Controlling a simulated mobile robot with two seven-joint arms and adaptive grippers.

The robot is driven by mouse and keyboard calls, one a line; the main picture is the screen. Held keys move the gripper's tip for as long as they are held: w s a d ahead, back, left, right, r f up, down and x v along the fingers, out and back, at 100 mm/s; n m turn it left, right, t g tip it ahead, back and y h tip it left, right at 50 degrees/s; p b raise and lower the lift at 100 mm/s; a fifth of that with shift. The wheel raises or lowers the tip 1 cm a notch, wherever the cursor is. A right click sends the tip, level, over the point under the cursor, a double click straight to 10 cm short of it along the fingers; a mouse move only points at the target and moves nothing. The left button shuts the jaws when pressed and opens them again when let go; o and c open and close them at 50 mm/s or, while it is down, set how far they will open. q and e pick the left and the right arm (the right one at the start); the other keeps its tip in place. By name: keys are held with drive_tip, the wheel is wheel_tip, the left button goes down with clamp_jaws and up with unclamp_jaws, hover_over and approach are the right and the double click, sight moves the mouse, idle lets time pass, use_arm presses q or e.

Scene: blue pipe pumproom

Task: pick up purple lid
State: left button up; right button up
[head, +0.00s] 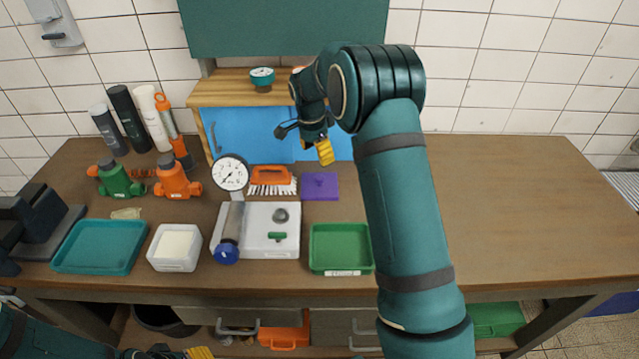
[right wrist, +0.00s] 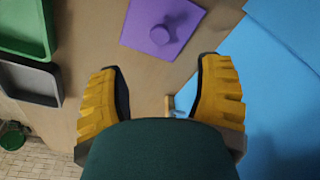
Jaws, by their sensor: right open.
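The purple lid (head: 320,187) lies flat on the wooden table, behind the green tray and right of the orange brush. It is square with a round knob, which shows clearly at the top of the right wrist view (right wrist: 152,38). My right gripper (head: 325,152) is above and behind the lid, in front of the blue cabinet. In the right wrist view its yellow fingers (right wrist: 158,80) are spread with nothing between them, and the lid is beyond the fingertips. My left gripper (head: 200,352) shows only partly at the bottom edge, below the tabletop; its opening is hidden.
The orange brush (head: 271,179) lies close left of the lid. The green tray (head: 341,247) is in front of it. The blue cabinet (head: 245,134) stands behind. A pressure gauge (head: 230,173) stands further left. The table's right side is clear.

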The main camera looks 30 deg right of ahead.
sight(319, 177)
drive_tip(key=f, duration=0.7)
drive_tip(key=d+f+b, duration=0.1)
drive_tip(key=f, duration=0.2)
drive_tip(key=shift+f, duration=0.2)
drive_tip(key=shift+r, duration=0.1)
clamp_jaws()
